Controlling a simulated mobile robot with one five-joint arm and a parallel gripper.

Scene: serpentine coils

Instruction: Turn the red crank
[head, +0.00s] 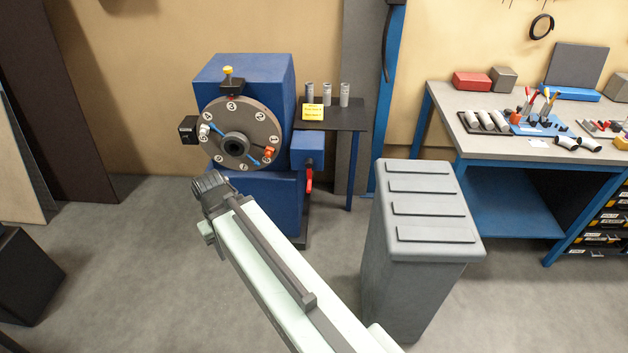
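The red crank (309,180) hangs on the right side of a blue machine (270,75), below a small blue box on that side. Its handle points down. My arm reaches from the bottom of the picture up to the front of the machine, ending in a dark ribbed joint at the left of the crank. Nothing of mine touches the crank in this view. My gripper's fingers do not show, so I cannot see whether they are open or shut.
The machine has a round numbered disc (262,127) with small coloured clips. A grey bin (425,250) stands to the right. A small dark table (350,117) holds three grey cylinders. A workbench (445,98) with tools is at the far right. Floor between machine and bin is free.

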